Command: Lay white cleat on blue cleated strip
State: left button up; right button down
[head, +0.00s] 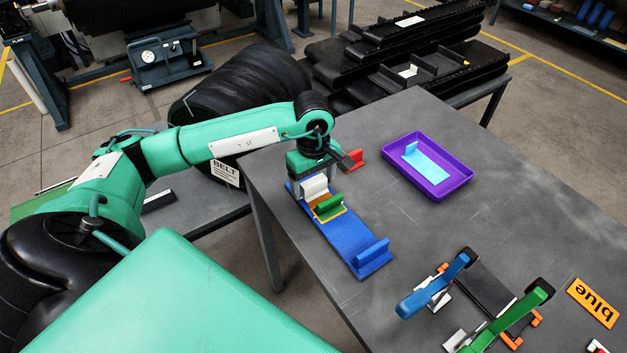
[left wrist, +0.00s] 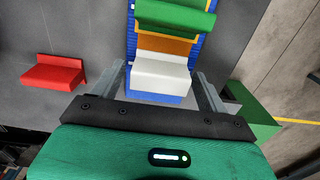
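The blue cleated strip (head: 341,237) lies on the dark table near its left edge, with a blue cleat (head: 372,251) at its near end. A green cleat (head: 328,204) sits on an orange patch (head: 331,214) on the strip. The white cleat (head: 314,187) is on the strip's far end, beside the orange patch; the left wrist view shows it (left wrist: 160,77) too. My left gripper (left wrist: 161,88) is over that end, its fingers on either side of the white cleat with gaps visible, so it is open. Whether the cleat is fully seated cannot be told. My right gripper is out of view.
A red cleat-shaped piece (head: 353,159) lies beside my left gripper. A purple tray (head: 458,184) holds a light blue cleated piece (head: 426,163).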

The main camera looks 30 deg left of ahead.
pick_arm(q)
jog(key=shift+o, duration=0.2)
notch_tip(320, 180, up, 14)
jog(key=b, duration=0.2)
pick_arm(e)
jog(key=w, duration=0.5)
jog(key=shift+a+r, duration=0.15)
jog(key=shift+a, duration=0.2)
pick_arm(q)
jog(key=shift+f, duration=0.15)
